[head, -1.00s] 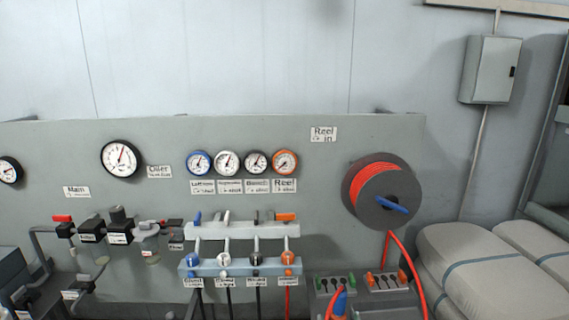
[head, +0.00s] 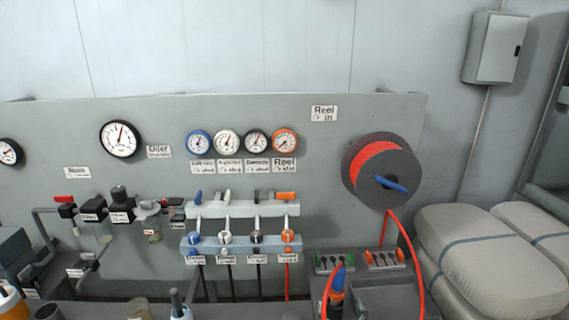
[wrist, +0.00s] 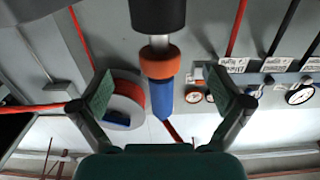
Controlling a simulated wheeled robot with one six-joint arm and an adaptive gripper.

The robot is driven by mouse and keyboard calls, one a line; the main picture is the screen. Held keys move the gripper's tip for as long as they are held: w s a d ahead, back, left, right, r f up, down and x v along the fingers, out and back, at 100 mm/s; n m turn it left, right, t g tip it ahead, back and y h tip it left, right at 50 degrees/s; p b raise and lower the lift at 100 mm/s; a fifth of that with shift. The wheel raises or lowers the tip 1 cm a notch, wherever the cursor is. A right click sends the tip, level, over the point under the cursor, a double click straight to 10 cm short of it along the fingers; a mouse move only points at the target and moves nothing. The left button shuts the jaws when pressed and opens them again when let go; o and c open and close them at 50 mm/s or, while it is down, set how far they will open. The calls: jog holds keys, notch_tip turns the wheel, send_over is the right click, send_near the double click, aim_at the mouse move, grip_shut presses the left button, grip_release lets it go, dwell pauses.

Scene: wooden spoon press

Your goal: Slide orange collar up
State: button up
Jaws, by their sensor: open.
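The orange collar (wrist: 160,62) is a ring around a tool in the wrist view. A blue cylindrical part (wrist: 163,100) lies on one side of it, and a silver neck and a black body (wrist: 158,14) on the other. What looks like the same tool stands at the bottom of the head view, its orange band (head: 337,297) below a blue part (head: 340,273). My gripper (wrist: 158,82) is open, its two green-padded fingers on either side of the tool, apart from the collar in the picture.
A reel of red hose (head: 382,172) hangs on the panel, its hose running down beside the tool. Small trays with green and orange pieces (head: 384,260) stand behind the tool. Several gauges and a valve manifold (head: 243,209) are to the left; stacked sacks (head: 490,262) are right.

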jog(key=shift+s, duration=2.65)
jog(key=shift+s, duration=0.1)
jog(key=s+f+g, duration=0.1)
jog(key=s+f, duration=0.2)
jog(key=s, duration=1)
jog(key=s+f, duration=0.2)
jog(key=s, duration=1.1)
jog(key=s+r+g, duration=0.1)
jog(key=s+r, duration=0.4)
jog(key=s, duration=0.6)
jog(key=s+r+g, duration=0.1)
jog(key=s+r, duration=0.4)
jog(key=s, duration=0.5)
jog(key=shift+s, duration=0.4)
